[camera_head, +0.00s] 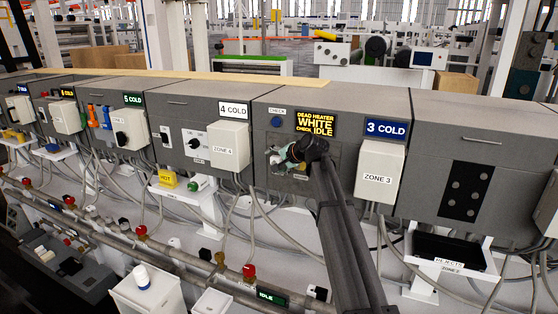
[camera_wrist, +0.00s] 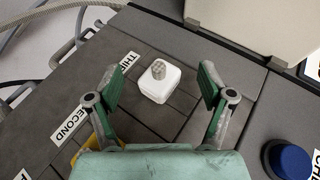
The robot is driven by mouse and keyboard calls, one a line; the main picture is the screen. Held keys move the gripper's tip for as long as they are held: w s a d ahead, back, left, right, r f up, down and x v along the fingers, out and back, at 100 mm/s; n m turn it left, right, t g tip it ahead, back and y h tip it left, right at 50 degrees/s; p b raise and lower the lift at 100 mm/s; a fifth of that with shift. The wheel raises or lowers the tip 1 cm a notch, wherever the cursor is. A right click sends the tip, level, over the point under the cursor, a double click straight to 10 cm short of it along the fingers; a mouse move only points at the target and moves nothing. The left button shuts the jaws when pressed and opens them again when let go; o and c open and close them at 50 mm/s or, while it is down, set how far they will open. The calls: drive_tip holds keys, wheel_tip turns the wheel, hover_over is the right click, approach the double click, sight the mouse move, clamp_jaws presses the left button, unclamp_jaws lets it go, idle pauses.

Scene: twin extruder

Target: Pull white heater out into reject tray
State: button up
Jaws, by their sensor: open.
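In the wrist view the white heater (camera_wrist: 152,86) is a small white block with a grey ribbed knob, seated in the dark grey slotted panel (camera_wrist: 88,72). My gripper (camera_wrist: 160,82) is open, its green-padded fingers apart on either side of the heater, with a visible gap to each; whether they are level with it in depth I cannot tell. In the head view my gripper (camera_head: 284,157) is at the panel under the yellow-lettered sign, and my arm hides the heater. The reject tray (camera_head: 455,262), black inside and labelled REJECTS, stands lower right.
The white ZONE 3 box (camera_head: 378,176) juts out right of my arm, between panel and tray. A blue button (camera_wrist: 288,162) sits beside the panel. A yellow part (camera_wrist: 84,147) is partly hidden behind my gripper. Loose grey cables hang below the grey housings.

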drive_tip(key=c, duration=1.5)
drive_tip(key=shift+o, duration=0.9)
drive_tip(key=shift+c, duration=0.9)
drive_tip(key=shift+s+a, duration=0.1)
drive_tip(key=shift+s, duration=0.15)
drive_tip(key=shift+s+a, duration=0.15)
drive_tip(key=shift+s, duration=0.1)
clamp_jaws()
drive_tip(key=s+a+p, duration=0.1)
drive_tip(key=s+a, duration=0.1)
drive_tip(key=s, duration=0.5)
drive_tip(key=shift+s+a+p, duration=0.2)
drive_tip(key=shift+s+p, duration=0.1)
drive_tip(key=shift+s, duration=0.3)
